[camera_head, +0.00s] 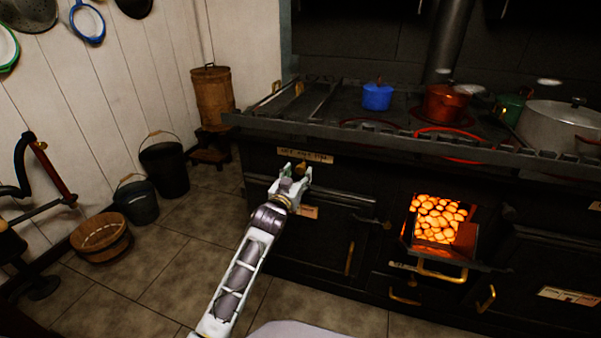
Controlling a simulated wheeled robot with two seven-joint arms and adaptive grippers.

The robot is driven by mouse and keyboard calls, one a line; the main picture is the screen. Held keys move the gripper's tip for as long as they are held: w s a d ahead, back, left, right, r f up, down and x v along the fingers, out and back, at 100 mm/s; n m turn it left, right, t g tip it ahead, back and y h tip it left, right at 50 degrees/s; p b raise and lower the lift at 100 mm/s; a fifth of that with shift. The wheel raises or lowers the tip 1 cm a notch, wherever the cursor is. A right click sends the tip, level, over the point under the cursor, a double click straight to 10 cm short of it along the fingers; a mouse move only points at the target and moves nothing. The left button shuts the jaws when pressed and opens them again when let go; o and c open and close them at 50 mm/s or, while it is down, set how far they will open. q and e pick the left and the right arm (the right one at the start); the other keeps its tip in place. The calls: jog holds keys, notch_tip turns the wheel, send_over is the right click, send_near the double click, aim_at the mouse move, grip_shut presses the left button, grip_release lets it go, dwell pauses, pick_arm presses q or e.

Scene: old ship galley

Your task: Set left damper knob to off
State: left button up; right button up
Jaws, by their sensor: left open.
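The black stove (325,230) fills the right half of the head view. A pale label strip (305,155) with small lettering is on the left part of its front. A small brass-coloured knob (301,168) shows just below the strip, partly hidden by my left gripper; its setting cannot be read. My left gripper (294,171) is open, with its fingertips at the knob in the picture. I cannot tell whether they touch it. My right gripper is not in view.
The stove's rail (390,144) juts out above the knob. A blue pot (377,97), a red pot (445,103) and a large grey pot (560,125) stand on top. An open firebox (437,220) glows at right. Buckets (164,168) stand left; floor between is clear.

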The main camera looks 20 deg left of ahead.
aim_at(300, 171)
pick_arm(q)
jog(key=shift+w, duration=1)
jog(key=shift+w+b, duration=0.4)
jog(key=shift+w, duration=0.15)
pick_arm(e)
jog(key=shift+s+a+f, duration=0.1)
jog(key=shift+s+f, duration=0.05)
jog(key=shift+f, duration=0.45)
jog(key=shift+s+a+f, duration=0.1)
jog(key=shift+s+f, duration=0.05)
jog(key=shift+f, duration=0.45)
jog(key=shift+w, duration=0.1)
pick_arm(q)
jog(key=shift+c, duration=0.5)
grip_shut()
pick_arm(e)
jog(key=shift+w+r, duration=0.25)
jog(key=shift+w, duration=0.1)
